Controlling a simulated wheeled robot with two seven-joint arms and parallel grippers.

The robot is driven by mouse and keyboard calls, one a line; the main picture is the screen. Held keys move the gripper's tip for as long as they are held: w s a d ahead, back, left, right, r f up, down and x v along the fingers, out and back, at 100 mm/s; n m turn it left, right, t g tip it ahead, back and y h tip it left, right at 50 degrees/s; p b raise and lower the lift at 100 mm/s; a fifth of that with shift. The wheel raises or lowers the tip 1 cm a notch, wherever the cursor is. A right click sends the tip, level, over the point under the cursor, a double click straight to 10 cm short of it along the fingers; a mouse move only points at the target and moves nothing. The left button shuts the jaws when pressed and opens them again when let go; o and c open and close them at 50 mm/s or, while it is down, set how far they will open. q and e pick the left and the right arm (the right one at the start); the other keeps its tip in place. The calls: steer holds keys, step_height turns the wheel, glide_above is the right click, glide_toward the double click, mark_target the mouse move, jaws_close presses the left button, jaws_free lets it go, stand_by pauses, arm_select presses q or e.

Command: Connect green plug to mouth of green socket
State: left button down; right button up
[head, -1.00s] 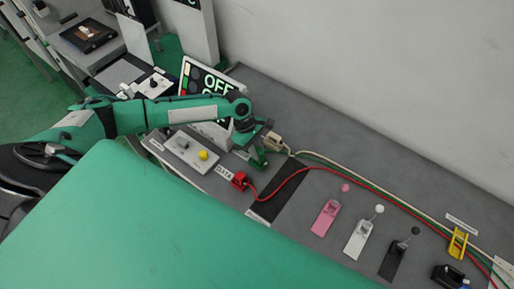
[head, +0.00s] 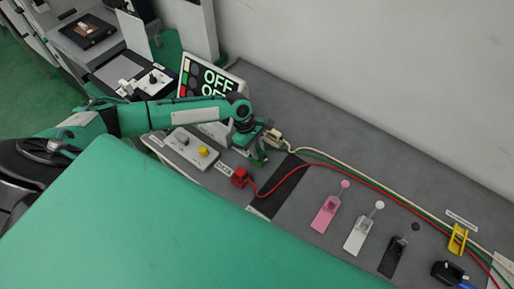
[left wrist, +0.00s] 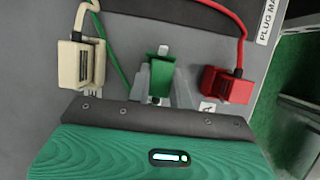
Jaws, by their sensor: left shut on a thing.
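My left gripper (head: 259,158) is low over the grey bench, between a cream plug and a red plug. In the left wrist view its grey fingers (left wrist: 158,88) are shut on the green plug (left wrist: 160,66), a small green block. A thin green cable (left wrist: 112,50) runs down towards the gripper on the left. In the head view the plug is mostly hidden by the gripper. I cannot make out the mouth of the green socket, or whether the plug touches it. My right gripper is not in view.
The cream plug (left wrist: 82,62) and red plug (left wrist: 226,84) flank the gripper closely, with cables trailing. A control box with a yellow knob (head: 203,152) and an OFF screen (head: 212,82) stand left. Pink (head: 326,214), white (head: 356,236) and black (head: 393,257) levers stand right.

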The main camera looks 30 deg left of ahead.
arm_select(q)
steer(key=shift+f, duration=0.15)
steer(key=c, duration=1.2)
jaws_free()
steer(key=shift+a, duration=0.1)
steer(key=shift+b+v, duration=1.5)
steer(key=shift+v, duration=5.35)
